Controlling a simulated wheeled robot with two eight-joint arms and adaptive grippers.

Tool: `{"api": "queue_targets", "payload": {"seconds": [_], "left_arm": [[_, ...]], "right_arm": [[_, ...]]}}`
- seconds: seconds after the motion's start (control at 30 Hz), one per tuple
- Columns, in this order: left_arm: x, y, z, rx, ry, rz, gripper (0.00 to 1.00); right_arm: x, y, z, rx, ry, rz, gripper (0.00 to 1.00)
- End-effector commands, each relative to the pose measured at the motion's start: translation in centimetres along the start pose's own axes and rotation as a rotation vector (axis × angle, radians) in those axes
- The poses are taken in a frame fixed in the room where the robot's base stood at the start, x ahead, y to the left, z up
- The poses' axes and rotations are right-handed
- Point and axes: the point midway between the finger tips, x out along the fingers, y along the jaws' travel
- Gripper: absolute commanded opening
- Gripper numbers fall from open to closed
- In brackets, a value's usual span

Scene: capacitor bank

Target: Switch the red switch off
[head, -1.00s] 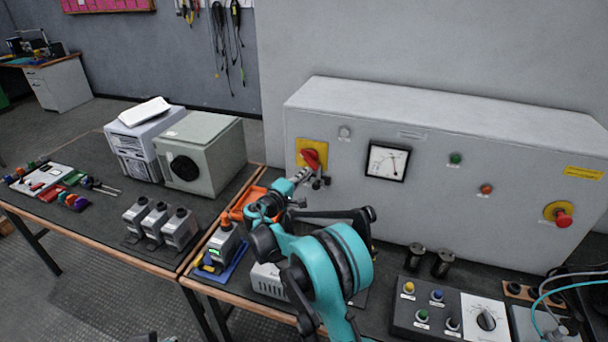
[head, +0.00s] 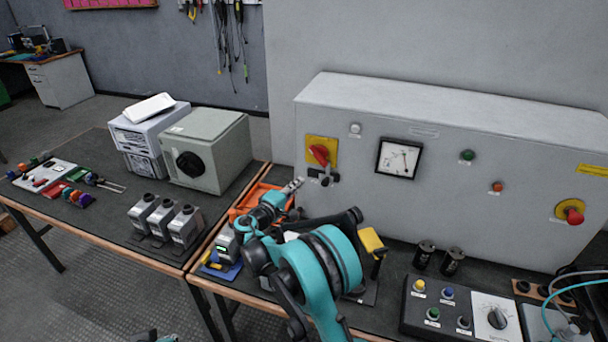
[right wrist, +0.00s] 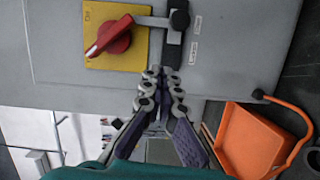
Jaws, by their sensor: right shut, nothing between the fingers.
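The red switch (head: 320,155) is a red rotary handle on a yellow plate (head: 311,143), at the left end of the grey cabinet's front. Its handle sits at a slant to the plate. In the right wrist view, the red handle (right wrist: 110,38) is at upper left, with a grey lever and black block beside it. My right gripper (head: 296,185) is shut and empty, below and left of the switch, apart from it. Its closed fingertips (right wrist: 162,76) show below the yellow plate in the wrist view. My left gripper is not in view.
The grey cabinet (head: 450,200) also carries a meter (head: 398,158) and a red emergency button (head: 573,214). An orange tray (head: 250,201) lies under my right gripper. A yellow-topped tool (head: 371,241) stands right of my arm. A control box (head: 435,305) is at front right.

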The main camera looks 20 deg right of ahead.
Motion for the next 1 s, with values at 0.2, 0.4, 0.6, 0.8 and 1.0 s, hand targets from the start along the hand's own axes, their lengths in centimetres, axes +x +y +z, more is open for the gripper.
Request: {"api": "queue_targets", "payload": {"seconds": [0.2, 0.4, 0.6, 0.8, 1.0], "left_arm": [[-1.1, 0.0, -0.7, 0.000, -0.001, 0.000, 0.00], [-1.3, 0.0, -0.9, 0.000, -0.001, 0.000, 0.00], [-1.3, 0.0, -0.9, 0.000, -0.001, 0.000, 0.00], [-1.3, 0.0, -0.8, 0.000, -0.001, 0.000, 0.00], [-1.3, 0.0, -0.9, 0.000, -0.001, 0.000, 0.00]], "right_arm": [[-4.0, -0.5, 0.4, 0.000, 0.000, 0.000, 0.00], [-5.6, -0.9, 0.6, 0.000, -0.001, 0.000, 0.00], [-5.7, -1.0, 0.6, 0.000, -0.002, 0.000, 0.00], [-5.7, -1.0, 0.6, 0.000, -0.001, 0.000, 0.00], [-5.5, -0.4, 1.2, 0.010, -0.008, -0.028, 0.00]]}}
